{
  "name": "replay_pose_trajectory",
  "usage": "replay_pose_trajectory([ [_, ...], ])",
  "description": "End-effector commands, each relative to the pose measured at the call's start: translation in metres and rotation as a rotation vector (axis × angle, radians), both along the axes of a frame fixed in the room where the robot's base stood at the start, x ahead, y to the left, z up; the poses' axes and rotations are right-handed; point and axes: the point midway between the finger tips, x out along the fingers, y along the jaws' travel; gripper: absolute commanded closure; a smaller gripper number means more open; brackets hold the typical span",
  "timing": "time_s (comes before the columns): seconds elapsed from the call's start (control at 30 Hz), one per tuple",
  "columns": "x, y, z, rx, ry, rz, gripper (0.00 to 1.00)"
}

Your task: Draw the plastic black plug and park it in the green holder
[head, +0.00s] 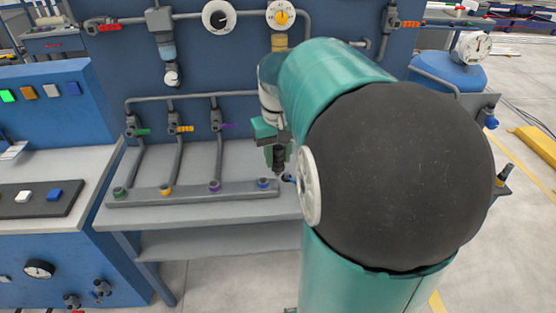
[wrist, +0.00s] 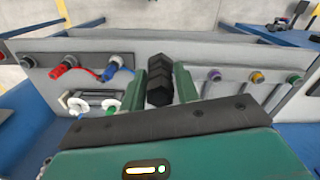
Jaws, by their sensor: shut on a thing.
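My gripper (head: 278,152) is shut on the black plug (head: 280,160), which hangs pointing down near the right end of the grey rail. In the wrist view the plug (wrist: 159,82) is a dark ribbed piece between the two green fingers of my gripper (wrist: 163,88). Whether its lower end is seated or free cannot be told. The green holder (head: 120,192) is a green-ringed socket at the left end of the rail in the head view, well apart from my gripper. It shows at the far right in the wrist view (wrist: 293,78).
The rail (head: 190,193) also bears yellow (head: 166,189), purple (head: 214,186) and blue (head: 263,183) ringed sockets. Pipes with valves rise behind it. In the wrist view, red (wrist: 68,62) and blue (wrist: 115,62) connectors with cables lie left of the plug.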

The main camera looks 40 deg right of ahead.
Motion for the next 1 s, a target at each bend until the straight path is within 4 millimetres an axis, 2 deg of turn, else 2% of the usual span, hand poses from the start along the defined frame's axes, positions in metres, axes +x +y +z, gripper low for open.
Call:
replay_pose_trajectory([
  [0.47, 0.000, 0.000, 0.033, 0.000, 0.000, 0.000, 1.00],
  [1.0, 0.000, -0.004, 0.032, -0.001, 0.001, -0.002, 1.00],
])
